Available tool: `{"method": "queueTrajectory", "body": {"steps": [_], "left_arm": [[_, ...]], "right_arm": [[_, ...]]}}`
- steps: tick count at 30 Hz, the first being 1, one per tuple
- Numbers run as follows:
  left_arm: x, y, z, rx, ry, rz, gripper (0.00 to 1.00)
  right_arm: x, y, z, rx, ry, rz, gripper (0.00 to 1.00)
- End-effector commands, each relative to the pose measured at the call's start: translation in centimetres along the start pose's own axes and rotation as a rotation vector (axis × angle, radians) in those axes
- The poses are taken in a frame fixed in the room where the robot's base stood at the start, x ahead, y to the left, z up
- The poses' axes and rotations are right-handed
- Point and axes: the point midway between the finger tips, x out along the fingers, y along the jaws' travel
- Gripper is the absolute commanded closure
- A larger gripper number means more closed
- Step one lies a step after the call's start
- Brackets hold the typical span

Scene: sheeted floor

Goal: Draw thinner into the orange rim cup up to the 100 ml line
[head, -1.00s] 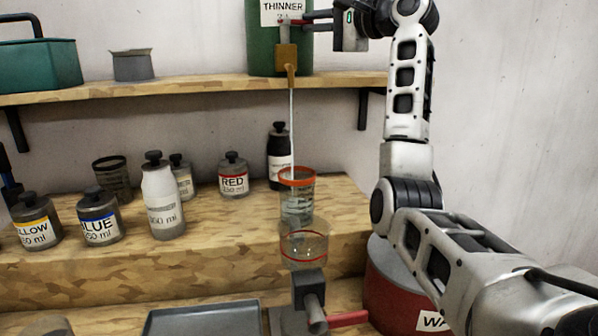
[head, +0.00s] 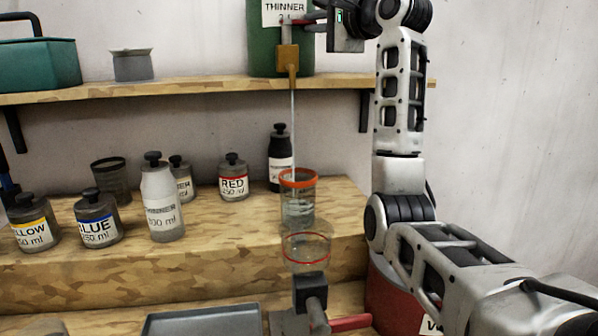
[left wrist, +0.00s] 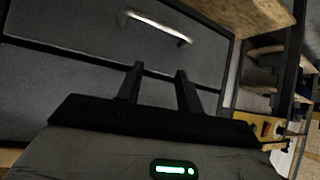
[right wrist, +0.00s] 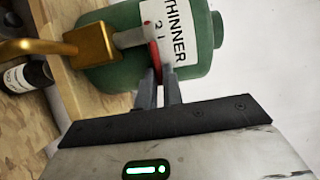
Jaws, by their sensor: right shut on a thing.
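The orange rim cup (head: 298,207) stands upright on the wooden step, under the brass spout (head: 288,60) of the green thinner drum (head: 262,45). A thin pale stream (head: 293,125) falls from the spout into the cup. Clear liquid shows in the cup, but I cannot read its level against the 100 ml line. My right gripper (head: 318,19) is at the tap; in the right wrist view it (right wrist: 160,85) is shut on the red tap lever (right wrist: 155,57). My left gripper (left wrist: 160,82) is open and empty before a dark drawer front, outside the head view.
A clear vessel with a red line (head: 306,252) sits in front of the cup, above a black block (head: 309,293). Left on the step are a white-labelled bottle (head: 162,205), RED (head: 233,178), BLUE (head: 97,217) and yellow (head: 33,225) jars. A grey tray (head: 203,322) lies in front.

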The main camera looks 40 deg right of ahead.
Motion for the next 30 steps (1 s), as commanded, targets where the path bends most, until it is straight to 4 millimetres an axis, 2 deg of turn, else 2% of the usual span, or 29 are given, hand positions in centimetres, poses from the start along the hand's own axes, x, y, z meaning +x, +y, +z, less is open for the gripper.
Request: {"method": "queueTrajectory", "body": {"steps": [1,11,17,23,24,27,30], "left_arm": [[1.48,0.17,2.07,-0.005,-0.006,0.002,0.64],[1.48,0.16,2.07,-0.005,-0.006,0.002,0.64],[1.35,0.15,1.9,-0.004,-0.007,0.002,0.64],[1.37,0.14,1.93,-0.004,-0.006,0.001,0.64],[1.37,0.14,1.93,-0.004,-0.006,0.001,0.64],[1.38,0.13,1.93,-0.004,-0.006,0.001,0.64],[1.38,0.12,1.93,-0.003,-0.006,0.001,0.64]], "right_arm": [[-0.01,0.27,0.7,-0.001,0.011,-0.007,1.0],[-0.12,0.34,0.79,-0.001,0.037,-0.004,1.0],[-0.55,0.33,1.22,-0.002,0.141,-0.004,1.0],[-0.58,0.43,1.17,-0.001,0.151,-0.001,1.0],[-0.58,0.44,1.16,-0.001,0.151,-0.001,0.89],[-0.59,0.46,1.07,-0.001,0.153,0.0,0.66],[-0.63,0.47,0.92,-0.001,0.156,0.0,0.66]]}}
